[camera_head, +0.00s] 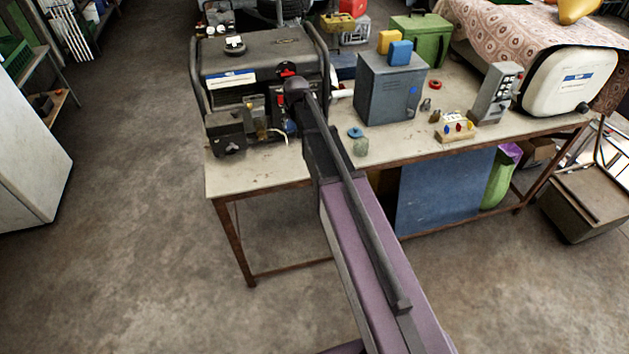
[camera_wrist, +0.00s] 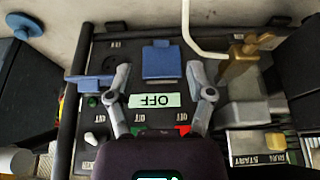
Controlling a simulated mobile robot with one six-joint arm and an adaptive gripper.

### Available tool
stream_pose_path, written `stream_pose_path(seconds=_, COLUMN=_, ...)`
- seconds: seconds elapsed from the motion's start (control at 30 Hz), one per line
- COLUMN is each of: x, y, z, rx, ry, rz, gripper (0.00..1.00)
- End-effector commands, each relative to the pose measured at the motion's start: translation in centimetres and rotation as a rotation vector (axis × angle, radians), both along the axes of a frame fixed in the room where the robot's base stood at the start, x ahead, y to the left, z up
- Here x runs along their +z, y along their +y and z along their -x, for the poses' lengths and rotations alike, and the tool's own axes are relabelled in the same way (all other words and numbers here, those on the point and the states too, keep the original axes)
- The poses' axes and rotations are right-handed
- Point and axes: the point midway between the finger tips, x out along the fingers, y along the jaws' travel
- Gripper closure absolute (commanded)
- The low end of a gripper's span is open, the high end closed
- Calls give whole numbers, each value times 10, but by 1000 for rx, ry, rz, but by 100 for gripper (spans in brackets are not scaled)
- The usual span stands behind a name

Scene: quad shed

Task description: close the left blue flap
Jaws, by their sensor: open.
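Which one the task calls left I cannot tell. My gripper (camera_wrist: 158,73) is open and empty, its two fingers apart on either side of the square flap. Contact cannot be told. In the head view, my arm hides much of the generator's front (camera_head: 265,90).
The generator stands on a workbench (camera_head: 250,172). A grey metal box (camera_head: 380,92) with yellow and blue blocks stands to its right. A brass valve (camera_wrist: 240,62) with a white pipe is beside the panel.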

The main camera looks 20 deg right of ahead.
Motion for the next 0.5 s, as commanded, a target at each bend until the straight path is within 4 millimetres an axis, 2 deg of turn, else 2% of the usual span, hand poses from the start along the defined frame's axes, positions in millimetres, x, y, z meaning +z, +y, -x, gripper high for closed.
stream_pose_path(seconds=0.03, x=9, y=0, z=3, rx=0, ry=0, rz=0, gripper=31)
stream_pose_path(seconds=0.5, x=48, y=0, z=19, rx=0, ry=0, rz=0, gripper=31)
